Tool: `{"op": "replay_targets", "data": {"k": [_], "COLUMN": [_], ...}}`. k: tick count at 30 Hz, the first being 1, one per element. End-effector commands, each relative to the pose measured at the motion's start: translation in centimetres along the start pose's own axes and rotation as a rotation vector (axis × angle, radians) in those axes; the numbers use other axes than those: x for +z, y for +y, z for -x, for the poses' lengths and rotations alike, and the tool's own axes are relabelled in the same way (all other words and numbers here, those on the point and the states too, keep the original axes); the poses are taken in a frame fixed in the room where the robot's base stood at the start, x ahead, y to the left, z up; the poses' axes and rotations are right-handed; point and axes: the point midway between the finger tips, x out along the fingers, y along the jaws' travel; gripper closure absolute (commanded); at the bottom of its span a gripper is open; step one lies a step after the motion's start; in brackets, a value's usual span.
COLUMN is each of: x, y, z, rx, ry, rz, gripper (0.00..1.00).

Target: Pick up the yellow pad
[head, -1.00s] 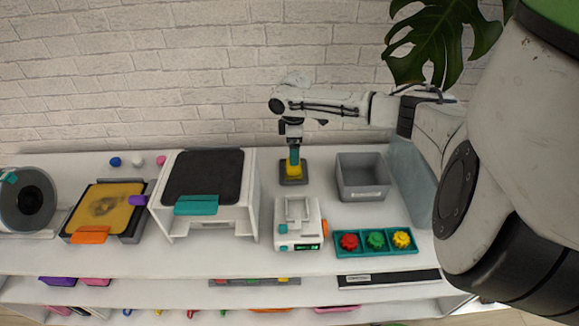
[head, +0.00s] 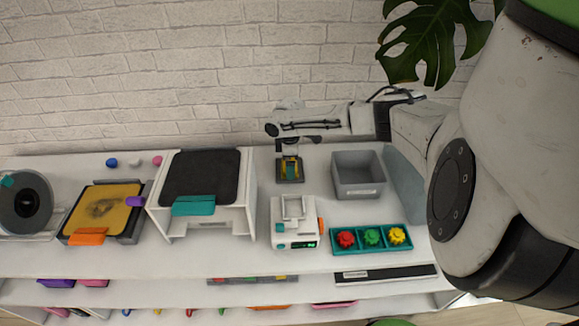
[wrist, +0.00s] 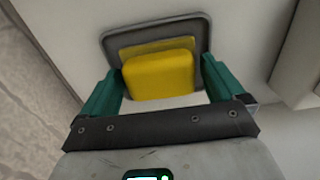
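The yellow pad (wrist: 158,77) is a rounded block over a flat yellow part in a dark grey tray (wrist: 112,40). In the head view the pad (head: 281,166) shows partly behind a teal finger, in its small tray (head: 290,181) near the back of the bench. My gripper (wrist: 160,72) has its teal fingers apart, one on each side of the pad. A narrow gap appears between the pad and each finger. In the head view my gripper (head: 290,170) is low over the tray. The pad's far side is hidden.
A grey bin (head: 358,190) stands right of the tray, and a white device (head: 295,238) stands in front. A white stand with a black top (head: 200,178) is left. A teal tray (head: 371,251) holds red, green and yellow knobs.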

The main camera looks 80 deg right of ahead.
Motion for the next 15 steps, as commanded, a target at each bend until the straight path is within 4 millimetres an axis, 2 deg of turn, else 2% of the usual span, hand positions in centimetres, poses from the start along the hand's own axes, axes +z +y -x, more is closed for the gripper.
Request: {"op": "replay_targets", "data": {"k": [1,11,15], "x": [0.00,0.01,0.01], "y": [-0.01,-0.01,0.00], "z": [0.00,0.02,0.03], "rx": [0.000,0.000,0.000], "ry": [0.000,0.000,0.000], "rz": [0.000,0.000,0.000], "gripper": [0.10,0.41,0.41]}}
